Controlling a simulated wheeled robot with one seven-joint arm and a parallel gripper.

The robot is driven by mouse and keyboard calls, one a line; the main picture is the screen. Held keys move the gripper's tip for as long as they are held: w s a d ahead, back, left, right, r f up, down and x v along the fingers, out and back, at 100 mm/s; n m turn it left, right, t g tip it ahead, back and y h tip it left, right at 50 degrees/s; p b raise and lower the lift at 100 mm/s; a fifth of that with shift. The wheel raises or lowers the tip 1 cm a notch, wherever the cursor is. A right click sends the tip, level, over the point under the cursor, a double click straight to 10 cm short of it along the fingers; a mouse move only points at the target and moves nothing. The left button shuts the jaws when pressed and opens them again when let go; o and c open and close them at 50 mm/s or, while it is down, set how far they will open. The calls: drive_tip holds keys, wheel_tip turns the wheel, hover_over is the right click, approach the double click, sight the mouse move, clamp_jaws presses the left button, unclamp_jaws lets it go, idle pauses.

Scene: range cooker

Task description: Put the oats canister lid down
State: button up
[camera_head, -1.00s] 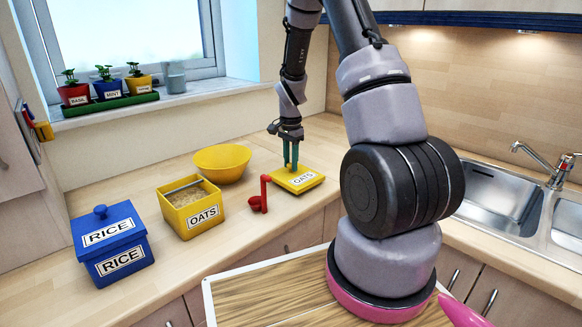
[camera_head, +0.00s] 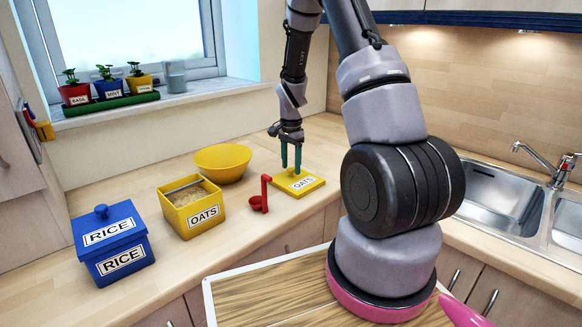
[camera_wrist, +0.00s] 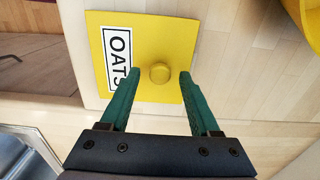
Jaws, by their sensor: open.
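The yellow oats lid (camera_head: 310,186) lies flat on the wooden worktop, right of the red scoop. In the wrist view the lid (camera_wrist: 150,35) shows its OATS label and a round yellow knob (camera_wrist: 159,72). My gripper (camera_head: 291,170) points down just above the lid. Its green fingers are spread, one on each side of the knob, with gaps between them and the knob; the wrist view shows the open gripper (camera_wrist: 158,78) too. The yellow oats canister (camera_head: 190,222) stands open to the left, with oats inside.
A red scoop (camera_head: 259,203) stands close left of the lid. A yellow bowl (camera_head: 222,166) is behind, and a blue rice canister (camera_head: 113,250) is at the left. The sink (camera_head: 500,200) is at the right. Bare worktop lies behind the lid.

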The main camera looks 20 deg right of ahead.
sight(291, 169)
wheel_tip(291, 169, up, 11)
drive_tip(key=s+a+r+n+t+y, duration=0.1)
drive_tip(key=s+a+r+n+t, duration=0.1)
drive_tip(key=s+r, duration=0.5)
drive_tip(key=s+a+r+n+t, duration=0.1)
drive_tip(key=s+a+r+n, duration=0.15)
drive_tip(key=r, duration=0.75)
drive_tip(key=s+a+r+n+t, duration=0.1)
drive_tip(key=s+r+n+t, duration=0.1)
drive_tip(key=s, duration=0.6)
drive_tip(key=s+a+r+n+t+y, duration=0.1)
drive_tip(key=s+r+n+t, duration=0.1)
drive_tip(key=s+r, duration=0.3)
drive_tip(key=s+n, duration=0.1)
drive_tip(key=s, duration=0.1)
drive_tip(key=shift+s+a, duration=0.4)
